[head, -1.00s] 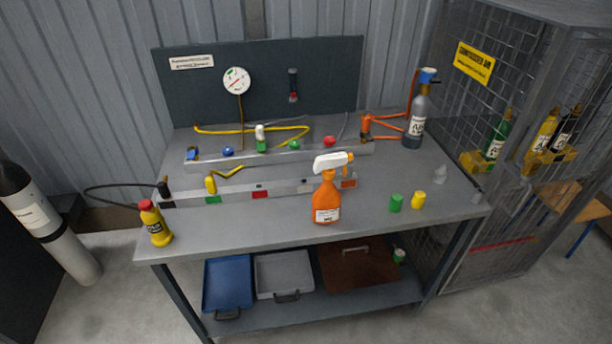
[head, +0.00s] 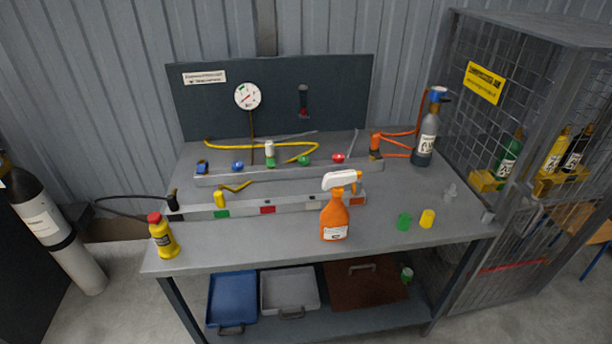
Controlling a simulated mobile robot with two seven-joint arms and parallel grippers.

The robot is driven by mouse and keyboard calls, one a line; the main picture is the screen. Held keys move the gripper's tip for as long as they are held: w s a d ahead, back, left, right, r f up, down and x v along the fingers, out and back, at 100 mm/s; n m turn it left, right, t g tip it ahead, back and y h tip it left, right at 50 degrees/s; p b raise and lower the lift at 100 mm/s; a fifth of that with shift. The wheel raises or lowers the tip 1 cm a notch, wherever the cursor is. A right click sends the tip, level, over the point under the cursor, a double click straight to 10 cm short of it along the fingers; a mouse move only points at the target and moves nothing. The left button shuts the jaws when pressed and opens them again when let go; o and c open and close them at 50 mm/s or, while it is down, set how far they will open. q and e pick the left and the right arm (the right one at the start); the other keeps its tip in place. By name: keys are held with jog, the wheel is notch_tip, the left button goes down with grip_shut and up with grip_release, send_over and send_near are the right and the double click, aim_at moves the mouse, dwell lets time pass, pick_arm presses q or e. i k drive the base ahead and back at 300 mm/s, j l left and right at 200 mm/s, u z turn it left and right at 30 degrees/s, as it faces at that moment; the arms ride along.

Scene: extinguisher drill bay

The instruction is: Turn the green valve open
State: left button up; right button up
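A small round green valve knob (head: 304,160) sits on the grey manifold rail (head: 222,179) at the back of the bench, between a green-and-white upright fitting (head: 270,154) and a red knob (head: 338,158). A blue knob (head: 238,166) is farther left on the rail. The green knob is too small to tell how far it is turned. A white round gauge (head: 247,96) is on the dark back panel; its reading is not clear. Neither of my grippers is in view.
An orange spray bottle (head: 335,217) stands on the bench in front of the rails. A grey cylinder (head: 427,138) stands back right, beside the mesh cage (head: 500,262).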

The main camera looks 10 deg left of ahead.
aim_at(303, 161)
jog(key=i+l, duration=0.1)
jog(key=l, duration=0.25)
jog(key=i+l, duration=0.15)
jog(key=l, duration=0.2)
jog(key=i+l, duration=0.1)
jog(key=l, duration=0.25)
jog(key=i+l, duration=0.15)
jog(key=l, duration=0.25)
jog(key=i+l, duration=0.1)
jog(key=l, duration=0.25)
jog(key=i+l, duration=0.15)
jog(key=l, duration=0.2)
